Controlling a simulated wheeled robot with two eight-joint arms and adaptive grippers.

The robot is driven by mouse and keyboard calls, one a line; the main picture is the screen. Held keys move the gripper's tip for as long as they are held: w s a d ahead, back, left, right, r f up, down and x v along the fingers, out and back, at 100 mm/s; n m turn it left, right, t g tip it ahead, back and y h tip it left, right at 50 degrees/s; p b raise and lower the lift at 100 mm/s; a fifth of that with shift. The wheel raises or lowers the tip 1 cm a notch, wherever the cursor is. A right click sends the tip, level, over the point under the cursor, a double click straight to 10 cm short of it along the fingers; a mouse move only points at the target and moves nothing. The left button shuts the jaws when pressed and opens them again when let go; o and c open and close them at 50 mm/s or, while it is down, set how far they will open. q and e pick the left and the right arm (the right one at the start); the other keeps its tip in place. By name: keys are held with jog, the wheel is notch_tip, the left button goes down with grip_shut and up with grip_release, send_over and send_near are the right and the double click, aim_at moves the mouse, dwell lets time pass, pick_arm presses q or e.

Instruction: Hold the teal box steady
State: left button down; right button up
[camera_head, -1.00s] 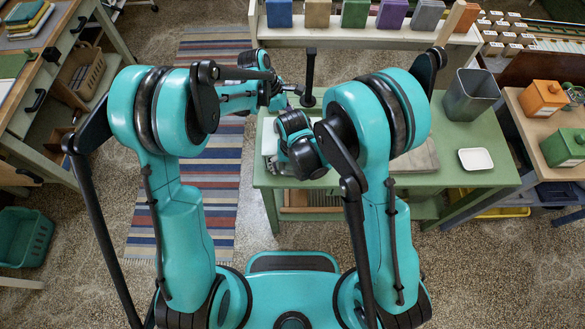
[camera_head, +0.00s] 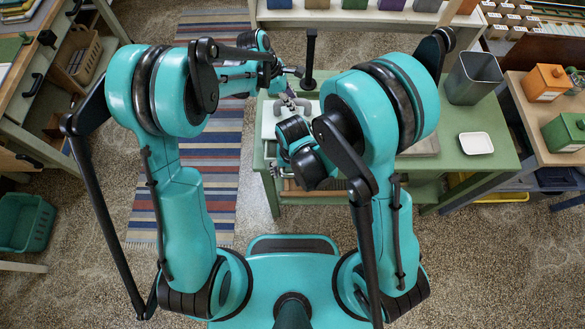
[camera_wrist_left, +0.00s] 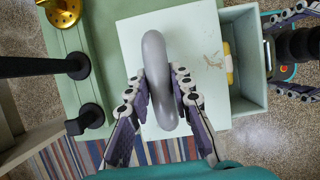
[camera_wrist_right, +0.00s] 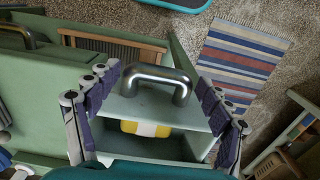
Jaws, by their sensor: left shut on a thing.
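The pale teal box stands on the green table; its light top (camera_wrist_left: 205,45) fills the middle of the left wrist view, and only a strip of it (camera_head: 268,122) shows in the head view. My left gripper (camera_wrist_left: 160,95) is shut on the grey handle (camera_wrist_left: 155,55) on top. A drawer (camera_wrist_left: 250,45) stands open at the box's side, with a yellow and white thing (camera_wrist_right: 146,128) inside. In the right wrist view, my right gripper (camera_wrist_right: 158,100) is open, its fingers spread on either side of the drawer's metal handle (camera_wrist_right: 157,74), apart from it.
The green table (camera_head: 480,170) carries a dark bin (camera_head: 473,78), a white dish (camera_head: 476,143) and a black post (camera_head: 309,55) near the box. A striped rug (camera_head: 205,185) lies left of the table. A side table with orange and green canisters (camera_head: 546,82) stands right.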

jog(key=o, duration=0.3)
notch_tip(320, 180, up, 12)
dwell(0.7)
